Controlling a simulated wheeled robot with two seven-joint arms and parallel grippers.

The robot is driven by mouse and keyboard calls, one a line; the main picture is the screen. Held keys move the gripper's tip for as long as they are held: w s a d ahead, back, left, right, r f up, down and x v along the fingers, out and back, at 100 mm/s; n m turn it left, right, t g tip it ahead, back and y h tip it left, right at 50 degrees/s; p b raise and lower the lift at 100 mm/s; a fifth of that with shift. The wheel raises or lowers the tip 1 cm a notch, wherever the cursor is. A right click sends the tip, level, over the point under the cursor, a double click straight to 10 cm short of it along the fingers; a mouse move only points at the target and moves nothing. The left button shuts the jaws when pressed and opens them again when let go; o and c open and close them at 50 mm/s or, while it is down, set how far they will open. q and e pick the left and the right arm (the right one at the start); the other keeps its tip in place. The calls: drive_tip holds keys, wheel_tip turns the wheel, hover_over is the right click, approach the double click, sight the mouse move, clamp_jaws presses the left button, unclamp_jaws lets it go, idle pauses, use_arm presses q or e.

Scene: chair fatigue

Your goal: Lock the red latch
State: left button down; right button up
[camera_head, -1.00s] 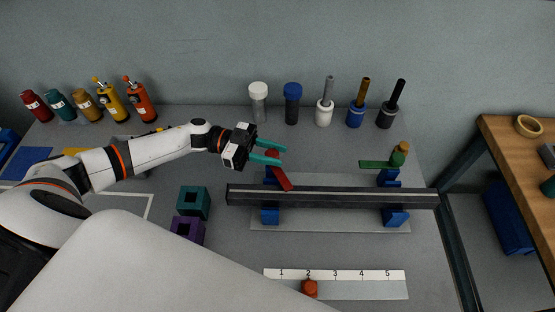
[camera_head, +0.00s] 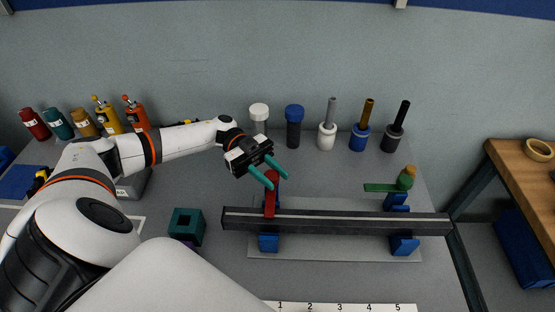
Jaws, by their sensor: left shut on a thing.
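The red latch (camera_head: 270,197) stands at the left end of a dark grey bar (camera_head: 335,222). Its arm lies across the bar, nearly square to it. The fingers of my left gripper (camera_head: 269,173), with teal tips, are shut on the red latch's far end, and they partly hide it. A green latch (camera_head: 381,188) with a knob sits at the right end and points left, alongside the bar rather than over it. Blue supports (camera_head: 268,242) hold the bar at both ends. My right gripper is not in view.
Several bottles and holders, such as the blue-capped one (camera_head: 294,125), line the wall behind. A teal block (camera_head: 187,226) stands left of the bar, and a numbered strip (camera_head: 345,307) lies in front. A wooden table (camera_head: 525,185) is at the right.

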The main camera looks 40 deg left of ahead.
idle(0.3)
use_arm(q)
drive_tip(key=c, duration=1)
unclamp_jaws()
drive_tip(key=shift+c, duration=0.2)
drive_tip(key=b+v, duration=0.4)
drive_tip(key=v, duration=0.8)
